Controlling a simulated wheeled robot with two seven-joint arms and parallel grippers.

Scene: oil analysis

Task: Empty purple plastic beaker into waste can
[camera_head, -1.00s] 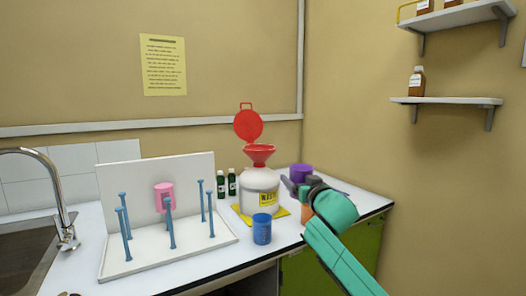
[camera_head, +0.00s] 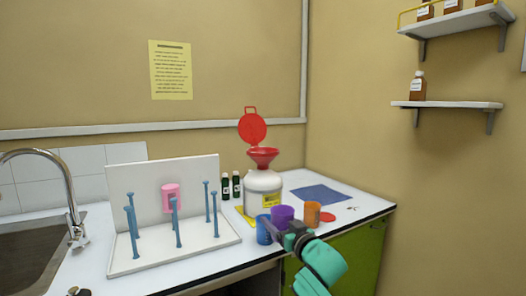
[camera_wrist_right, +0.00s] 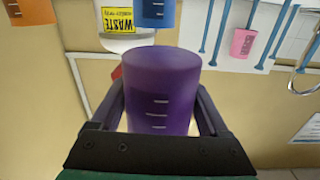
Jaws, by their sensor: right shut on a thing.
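The purple beaker (camera_head: 283,216) is held by my right gripper (camera_head: 291,228) in front of the waste can, between the blue and orange beakers in the head view. In the right wrist view the purple beaker (camera_wrist_right: 160,92) fills the space between my two fingers, which are shut on its sides. It looks roughly upright in the head view; its contents cannot be seen. The white waste can (camera_head: 263,182) stands behind it, with a red funnel (camera_head: 263,155) on top and its red lid (camera_head: 252,127) raised.
A blue beaker (camera_head: 264,230) and an orange beaker (camera_head: 312,214) stand close to the held beaker. A drying rack (camera_head: 125,258) with a pink beaker (camera_head: 171,198) is at left. Green bottles (camera_head: 225,186) stand beside the can. A blue mat (camera_head: 321,194) lies at right.

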